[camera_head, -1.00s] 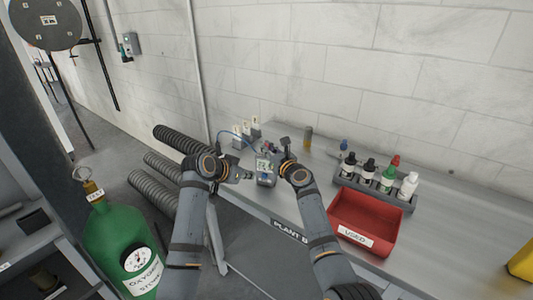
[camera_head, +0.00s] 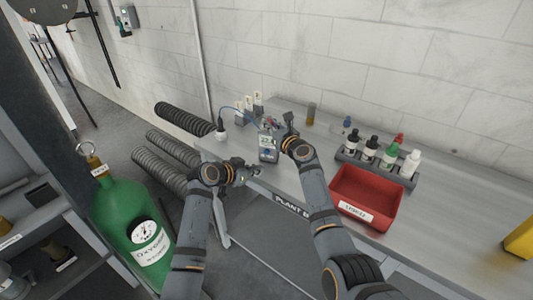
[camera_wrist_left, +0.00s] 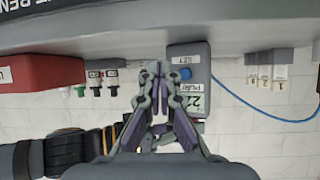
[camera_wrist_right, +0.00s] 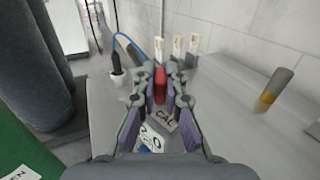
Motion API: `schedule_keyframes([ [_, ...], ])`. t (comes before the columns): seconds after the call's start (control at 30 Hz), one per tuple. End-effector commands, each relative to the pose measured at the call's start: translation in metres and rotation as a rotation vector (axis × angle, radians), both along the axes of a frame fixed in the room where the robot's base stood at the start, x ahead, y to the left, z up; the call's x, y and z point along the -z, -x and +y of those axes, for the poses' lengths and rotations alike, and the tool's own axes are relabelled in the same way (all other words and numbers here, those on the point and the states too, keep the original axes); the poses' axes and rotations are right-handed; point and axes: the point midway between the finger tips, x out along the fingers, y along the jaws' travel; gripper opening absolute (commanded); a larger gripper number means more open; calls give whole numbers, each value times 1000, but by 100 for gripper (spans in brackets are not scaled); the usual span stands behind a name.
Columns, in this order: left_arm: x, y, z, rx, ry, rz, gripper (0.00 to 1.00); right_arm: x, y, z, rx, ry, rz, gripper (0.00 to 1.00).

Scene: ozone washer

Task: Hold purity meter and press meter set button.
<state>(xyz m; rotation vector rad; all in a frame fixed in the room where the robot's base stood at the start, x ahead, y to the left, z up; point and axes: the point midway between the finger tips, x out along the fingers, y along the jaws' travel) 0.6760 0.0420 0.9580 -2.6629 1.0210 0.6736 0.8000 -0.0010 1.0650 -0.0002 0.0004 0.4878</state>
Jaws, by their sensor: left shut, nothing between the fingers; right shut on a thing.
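The grey purity meter (camera_head: 268,152) with a lit display is near the front edge of the bench in the head view. My right gripper (camera_head: 288,130) is shut on the meter's far end; the right wrist view shows its fingers (camera_wrist_right: 160,85) closed around a red part beside the CAL label. My left gripper (camera_head: 250,170) is shut and empty, below the meter in the head view. Its tips (camera_wrist_left: 157,70) appear just left of the button; contact is not visible.
A blue cable (camera_wrist_left: 260,112) runs from the meter. A probe stands in a white cup (camera_head: 220,132). Small white-labelled blocks (camera_head: 248,106), a bottle rack (camera_head: 375,168) and a red bin (camera_head: 368,190) are on the bench. A green oxygen cylinder (camera_head: 130,215) stands at left.

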Motion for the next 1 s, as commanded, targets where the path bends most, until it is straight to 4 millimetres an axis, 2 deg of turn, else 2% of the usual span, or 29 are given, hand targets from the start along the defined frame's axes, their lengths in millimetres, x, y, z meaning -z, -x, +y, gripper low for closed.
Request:
schedule_keyframes([
  [0.2, -1, -31, -10, 0, -1, 1, 0, 0, 0, 0, 0, 0, -1, 0],
  [0.4, 0, -50, -15, 0, 1, 1, 0, 0, 0, 0, 0, 0, -1, 0],
  [1.0, 0, -56, -17, 0, 0, 0, 0, 0, 0, 0, 0, 0, -1, 0],
])
